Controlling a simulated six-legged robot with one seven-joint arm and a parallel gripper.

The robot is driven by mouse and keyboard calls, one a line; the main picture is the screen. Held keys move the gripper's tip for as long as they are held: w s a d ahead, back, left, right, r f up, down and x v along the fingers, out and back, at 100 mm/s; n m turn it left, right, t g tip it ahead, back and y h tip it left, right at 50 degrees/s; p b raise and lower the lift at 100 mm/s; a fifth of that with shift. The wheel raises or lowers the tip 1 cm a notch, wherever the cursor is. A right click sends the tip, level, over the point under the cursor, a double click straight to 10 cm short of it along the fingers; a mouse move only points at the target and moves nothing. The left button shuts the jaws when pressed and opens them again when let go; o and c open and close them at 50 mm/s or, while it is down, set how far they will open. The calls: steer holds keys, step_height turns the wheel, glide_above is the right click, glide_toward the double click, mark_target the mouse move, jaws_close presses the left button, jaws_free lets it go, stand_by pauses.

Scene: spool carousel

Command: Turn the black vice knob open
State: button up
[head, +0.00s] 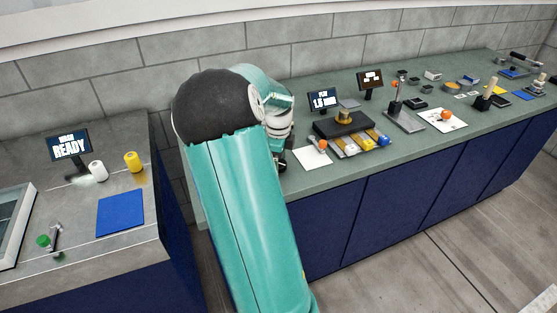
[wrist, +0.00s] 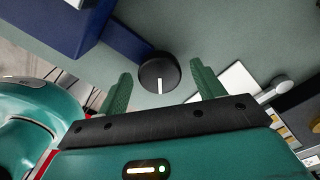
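The black knob (wrist: 158,74) with a white pointer line shows in the wrist view, seen from its face on the green worktop. My gripper (wrist: 160,92) is open, with one green finger to the left of the knob and one to the right. A gap shows between the knob and each finger. The knob sits about midway between them, a little beyond the fingertips in the picture. A dark blue block (wrist: 82,25), seemingly part of the vice, lies up and left of the knob. In the head view my arm hides the knob, and the gripper is mostly hidden.
A white card (head: 313,154) lies right of my gripper, beside a black device (head: 345,124) with coloured spools and a small screen (head: 322,99). Further right are several tools and trays. A separate grey bench on the left holds a blue mat (head: 120,213) and a yellow spool (head: 133,161).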

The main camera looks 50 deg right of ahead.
steer(key=c, duration=0.9)
